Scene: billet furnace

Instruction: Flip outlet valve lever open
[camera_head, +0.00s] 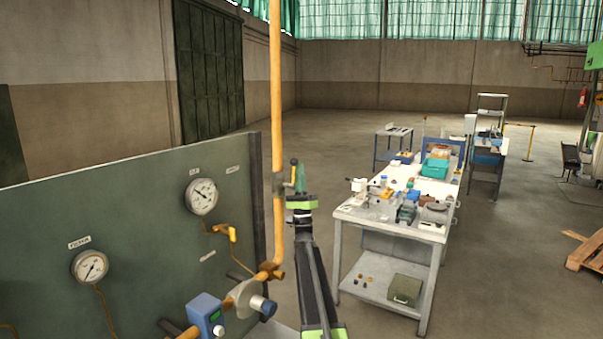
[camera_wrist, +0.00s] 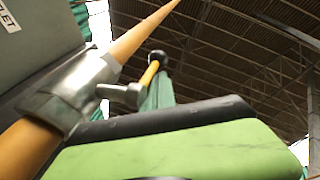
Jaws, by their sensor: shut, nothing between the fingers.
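The outlet valve (camera_wrist: 75,92) is a grey metal body around the orange pipe, and in the head view it sits on the upright pipe (camera_head: 278,183). Its short lever (camera_wrist: 150,75) is yellow with a black knob and points up, roughly along the pipe. The lever also shows in the head view (camera_head: 294,163), very small. My gripper (camera_head: 300,181) is shut, with its green fingers just right of the lever. The lever's lower part is partly hidden.
A grey-green panel (camera_head: 130,210) with gauges stands at the left. A cluttered workbench (camera_head: 390,227) stands to the right. Floor is free between pipe and bench.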

